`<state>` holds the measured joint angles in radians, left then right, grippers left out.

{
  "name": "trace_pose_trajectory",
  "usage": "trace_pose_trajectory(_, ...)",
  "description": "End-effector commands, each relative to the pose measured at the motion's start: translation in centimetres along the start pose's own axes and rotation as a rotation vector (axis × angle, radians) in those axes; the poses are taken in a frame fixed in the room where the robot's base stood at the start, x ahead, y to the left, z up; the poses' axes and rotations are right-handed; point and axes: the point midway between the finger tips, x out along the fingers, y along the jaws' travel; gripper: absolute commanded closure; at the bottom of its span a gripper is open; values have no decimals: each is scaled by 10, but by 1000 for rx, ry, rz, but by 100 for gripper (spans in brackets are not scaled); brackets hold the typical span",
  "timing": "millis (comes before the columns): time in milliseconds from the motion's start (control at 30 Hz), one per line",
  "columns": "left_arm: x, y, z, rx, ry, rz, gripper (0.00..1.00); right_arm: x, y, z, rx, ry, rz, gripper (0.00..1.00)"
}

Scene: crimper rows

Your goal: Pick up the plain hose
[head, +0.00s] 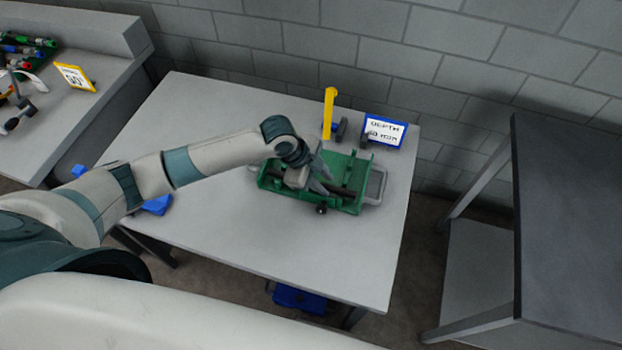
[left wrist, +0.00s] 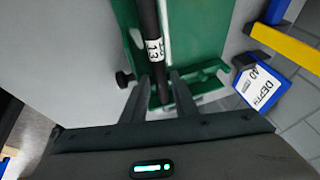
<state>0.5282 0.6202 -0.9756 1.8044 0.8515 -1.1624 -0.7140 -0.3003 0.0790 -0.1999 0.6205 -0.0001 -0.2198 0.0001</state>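A black hose (head: 340,190) lies in a green fixture (head: 337,162) on the middle table. In the left wrist view the hose (left wrist: 149,20) carries a white label reading 13 and runs along the green fixture (left wrist: 205,30). My left gripper (head: 318,184) is over the fixture, pointing down. In the left wrist view its two fingers (left wrist: 158,98) are apart, one on each side of the hose. I cannot tell whether they touch it. The arm and gripper hide part of the hose in the head view. My right gripper is not in view.
A yellow upright (head: 329,112) and a blue-framed DEPTH sign (head: 384,131) stand behind the fixture. A blue piece (head: 157,205) lies to the left. Several coloured-end items (head: 30,45) lie on the left table. A dark table (head: 570,220) stands right. The middle table's front is clear.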

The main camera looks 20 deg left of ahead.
Motion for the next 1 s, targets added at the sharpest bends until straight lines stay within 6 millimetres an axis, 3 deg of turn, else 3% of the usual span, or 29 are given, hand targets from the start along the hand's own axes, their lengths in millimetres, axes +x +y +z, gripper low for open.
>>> trace_pose_trajectory(200, 15, 0, 0, 1, 0, 0, 74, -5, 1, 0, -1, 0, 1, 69)
trace_pose_trajectory(633, 15, 0, 0, 1, 0, -1, 74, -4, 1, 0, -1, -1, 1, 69)
trace_pose_trajectory(667, 15, 0, 0, 1, 0, -1, 76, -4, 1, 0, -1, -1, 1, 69)
trace_pose_trajectory(767, 15, 0, 0, 1, 0, -1, 100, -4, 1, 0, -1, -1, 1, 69)
trace_pose_trajectory(1000, 15, 0, 0, 2, 0, -1, 100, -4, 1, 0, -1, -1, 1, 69)
